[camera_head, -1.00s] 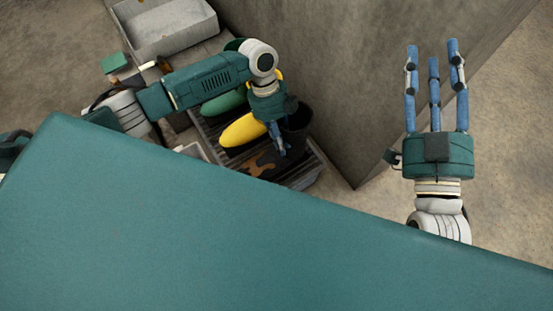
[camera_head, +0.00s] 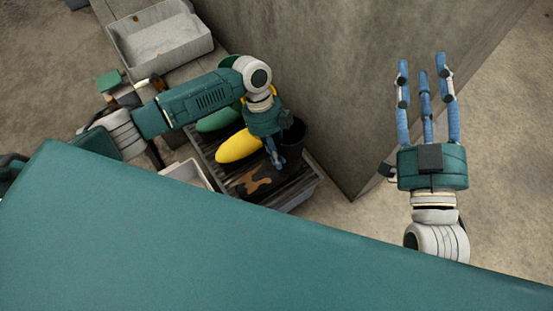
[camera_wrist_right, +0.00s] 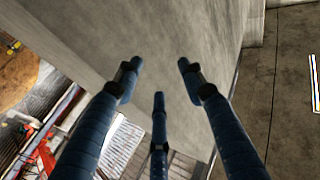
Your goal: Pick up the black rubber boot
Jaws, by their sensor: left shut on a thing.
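The black rubber boot (camera_head: 294,136) stands at the right end of a slatted rack, close to the concrete wall, in the head view. My left gripper (camera_head: 277,158) points down at its left side and is shut on the boot; its fingers and the hand cover part of the contact. My right gripper (camera_head: 424,72) is raised at the right of the head view, fingers spread, open and empty. Its fingers also show in the right wrist view (camera_wrist_right: 158,85), with nothing between them.
A grey basin (camera_head: 163,45) stands behind. The concrete wall (camera_head: 330,90) rises close by. Floor at right is clear.

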